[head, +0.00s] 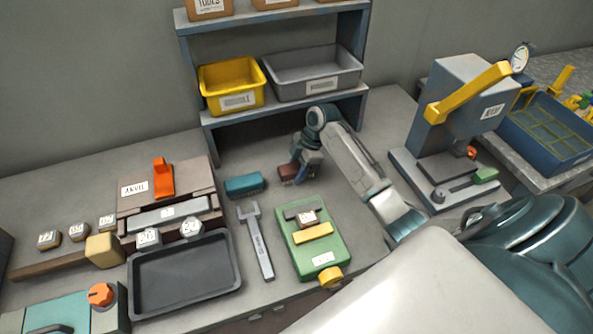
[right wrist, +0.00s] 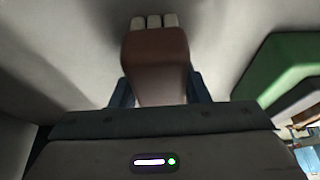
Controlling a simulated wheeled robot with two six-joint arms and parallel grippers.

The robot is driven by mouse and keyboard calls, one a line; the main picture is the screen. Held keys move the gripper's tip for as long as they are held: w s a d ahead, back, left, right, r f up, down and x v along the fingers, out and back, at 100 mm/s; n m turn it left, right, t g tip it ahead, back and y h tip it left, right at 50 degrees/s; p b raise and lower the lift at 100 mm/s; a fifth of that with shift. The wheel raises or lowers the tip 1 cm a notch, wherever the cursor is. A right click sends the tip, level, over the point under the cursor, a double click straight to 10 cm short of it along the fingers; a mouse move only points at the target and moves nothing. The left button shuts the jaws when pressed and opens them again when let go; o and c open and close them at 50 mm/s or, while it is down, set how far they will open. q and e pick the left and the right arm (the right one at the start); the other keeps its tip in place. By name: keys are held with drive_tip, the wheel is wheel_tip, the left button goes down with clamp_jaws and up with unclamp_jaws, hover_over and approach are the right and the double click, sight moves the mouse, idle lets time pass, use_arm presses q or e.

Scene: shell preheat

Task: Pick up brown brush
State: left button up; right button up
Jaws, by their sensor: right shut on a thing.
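The brown brush (head: 289,173) lies low on the grey workbench in the head view, partly covered by my right gripper (head: 305,168). In the right wrist view the brush (right wrist: 156,62) is a brown block with pale bristle tufts at its far end. My right gripper is shut on the brush, with its dark fingers at either side of it. I cannot tell whether the brush touches the bench. My left gripper is not in the head view.
A teal block (head: 245,185) lies left of the brush. A wrench (head: 256,243), a green fixture (head: 330,255) and a black tray (head: 185,275) are in front. The shelf (head: 290,110) with bins stands behind, and a press (head: 462,100) stands to the right.

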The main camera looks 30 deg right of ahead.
sight(296, 165)
wheel_tip(296, 165, up, 9)
drive_tip(key=shift+r+b, duration=0.15)
drive_tip(key=shift+b, duration=0.95)
drive_tip(key=shift+r, duration=0.65)
drive_tip(key=o, duration=0.5)
drive_tip(key=c, duration=0.3)
drive_tip(key=shift+c, duration=0.3)
